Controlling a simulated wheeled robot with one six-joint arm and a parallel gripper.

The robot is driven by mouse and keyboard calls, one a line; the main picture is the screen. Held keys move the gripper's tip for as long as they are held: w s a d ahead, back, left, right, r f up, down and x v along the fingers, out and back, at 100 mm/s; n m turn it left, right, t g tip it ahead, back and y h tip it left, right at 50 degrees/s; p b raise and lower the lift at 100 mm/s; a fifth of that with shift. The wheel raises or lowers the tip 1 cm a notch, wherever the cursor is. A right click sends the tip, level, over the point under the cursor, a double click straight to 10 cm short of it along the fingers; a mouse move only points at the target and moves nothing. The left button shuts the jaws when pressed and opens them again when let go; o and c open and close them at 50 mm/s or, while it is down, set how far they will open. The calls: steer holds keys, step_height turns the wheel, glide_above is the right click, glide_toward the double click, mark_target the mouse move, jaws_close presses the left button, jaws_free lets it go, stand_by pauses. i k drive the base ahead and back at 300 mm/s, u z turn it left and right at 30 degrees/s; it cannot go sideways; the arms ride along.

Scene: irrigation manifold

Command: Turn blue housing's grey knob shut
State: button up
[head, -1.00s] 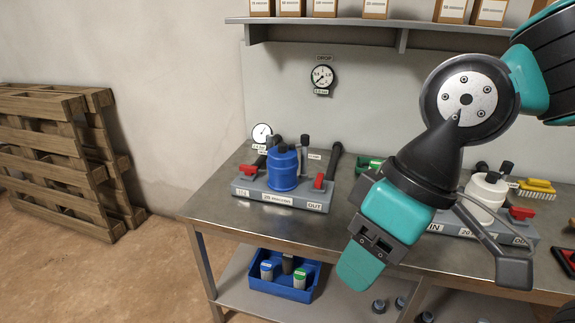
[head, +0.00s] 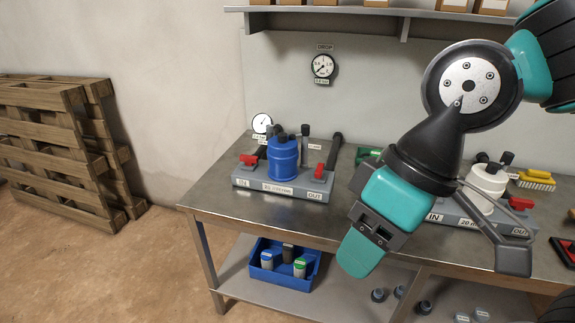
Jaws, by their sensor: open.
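The blue housing (head: 284,157) stands upright on a grey manifold block (head: 262,183) at the left of the bench. It has a dark cap on top. A slim grey post with a dark top (head: 305,133) rises just behind it to the right; which part is the grey knob, and its setting, I cannot tell. Red handles sit either side, one at the left (head: 249,160) and one by the OUT label (head: 319,171). My gripper (head: 365,243) is open and empty, hanging in front of the bench, right of and apart from the blue housing.
A white housing (head: 487,183) on a similar block is partly behind my arm. A gauge (head: 322,67) hangs on the wall, under a shelf (head: 350,13) of boxes. A blue bin (head: 284,270) sits on the lower shelf. Wooden pallets (head: 50,150) lean at the left; floor before them is clear.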

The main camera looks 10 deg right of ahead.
mark_target(268, 128)
steer(key=u, duration=0.6)
steer(key=i, duration=1.35)
steer(key=z, duration=0.45)
